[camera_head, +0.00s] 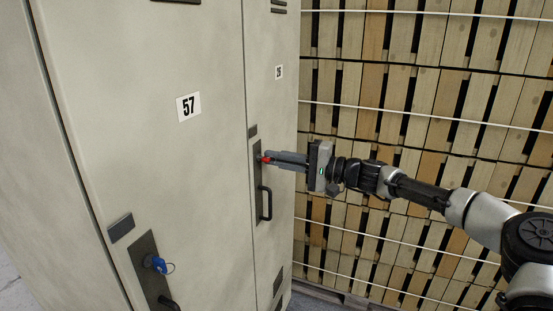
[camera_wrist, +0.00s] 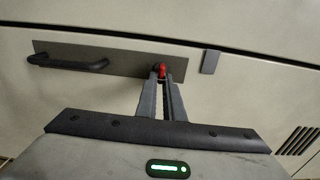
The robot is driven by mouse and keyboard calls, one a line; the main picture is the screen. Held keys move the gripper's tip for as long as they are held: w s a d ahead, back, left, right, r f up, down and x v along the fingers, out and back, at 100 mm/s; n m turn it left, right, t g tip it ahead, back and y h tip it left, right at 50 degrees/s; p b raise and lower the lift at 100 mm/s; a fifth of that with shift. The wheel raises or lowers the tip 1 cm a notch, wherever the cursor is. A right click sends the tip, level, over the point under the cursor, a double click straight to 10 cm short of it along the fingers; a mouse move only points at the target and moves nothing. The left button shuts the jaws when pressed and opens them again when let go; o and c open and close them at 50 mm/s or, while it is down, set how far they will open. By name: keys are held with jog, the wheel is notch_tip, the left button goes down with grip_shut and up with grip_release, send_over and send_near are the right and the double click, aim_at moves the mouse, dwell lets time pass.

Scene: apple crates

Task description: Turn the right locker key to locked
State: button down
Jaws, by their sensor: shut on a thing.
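The right locker (camera_head: 272,100) has a narrow door with a dark lock plate (camera_head: 258,185); the plate also shows in the wrist view (camera_wrist: 110,60). A red key (camera_head: 264,159) sits in the lock near the plate's upper end; in the wrist view the red key (camera_wrist: 161,69) shows between the fingertips. My gripper (camera_head: 270,157) reaches in from the right and is shut on the red key; its fingertips also show in the wrist view (camera_wrist: 161,75). The fingers hide part of the key, and I cannot tell its turn angle exactly.
The left locker door (camera_head: 150,110), numbered 57, has a blue key (camera_head: 157,264) in its own lock plate. A black handle (camera_head: 266,203) stands out below the red key. Stacked wooden crates (camera_head: 400,100) fill the background right of the lockers, behind my arm.

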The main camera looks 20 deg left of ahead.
jog(key=c, duration=1.9)
grip_release()
jog(key=shift+o, duration=0.2)
jog(key=s+d, duration=0.1)
jog(key=d, duration=1.6)
jog(key=shift+s+d, duration=0.2)
